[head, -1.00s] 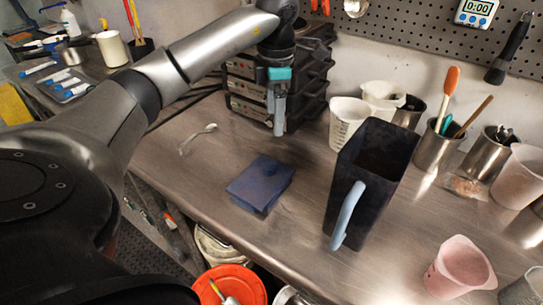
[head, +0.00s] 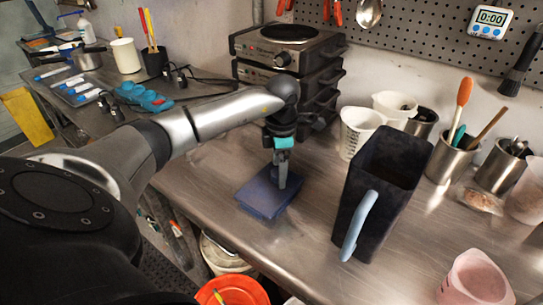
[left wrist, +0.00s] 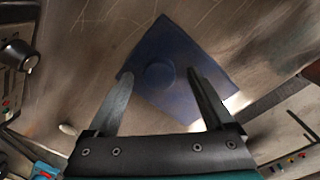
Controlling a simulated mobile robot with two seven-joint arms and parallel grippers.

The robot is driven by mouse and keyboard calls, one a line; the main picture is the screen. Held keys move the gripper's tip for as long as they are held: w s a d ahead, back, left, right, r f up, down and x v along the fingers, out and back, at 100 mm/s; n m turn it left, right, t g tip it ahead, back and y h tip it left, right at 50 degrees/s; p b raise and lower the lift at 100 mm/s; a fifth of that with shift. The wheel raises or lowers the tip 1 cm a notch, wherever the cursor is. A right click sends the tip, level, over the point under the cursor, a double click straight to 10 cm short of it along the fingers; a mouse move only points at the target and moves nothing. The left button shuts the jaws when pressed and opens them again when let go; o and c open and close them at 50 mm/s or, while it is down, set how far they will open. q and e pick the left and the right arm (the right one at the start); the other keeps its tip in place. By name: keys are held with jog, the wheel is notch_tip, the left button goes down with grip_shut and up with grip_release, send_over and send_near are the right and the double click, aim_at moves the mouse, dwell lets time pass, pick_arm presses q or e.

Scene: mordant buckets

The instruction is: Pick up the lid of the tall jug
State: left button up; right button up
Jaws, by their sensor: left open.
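The dark blue square lid (head: 257,201) lies flat on the steel table, left of the tall dark jug (head: 365,222). The jug stands upright with its top open and a pale blue handle (head: 358,226) facing me. My left gripper (head: 281,185) is over the lid, pointing down, and partly hides it. In the left wrist view the lid (left wrist: 180,100) has a round knob (left wrist: 160,76) in its middle. The knob shows between the two spread fingers of my left gripper (left wrist: 161,74). Finger contact with the knob cannot be told. My right gripper is out of view.
Stacked hot plates (head: 285,50) stand behind my left gripper. White measuring cups (head: 357,128) and metal tool pots (head: 450,160) stand behind and right of the jug. A pink cup (head: 474,280) is at the front right. The table left of the jug is mostly clear.

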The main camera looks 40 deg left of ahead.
pick_arm(q)
jog(key=shift+f, duration=0.3)
jog(key=shift+c, duration=0.3)
grip_shut()
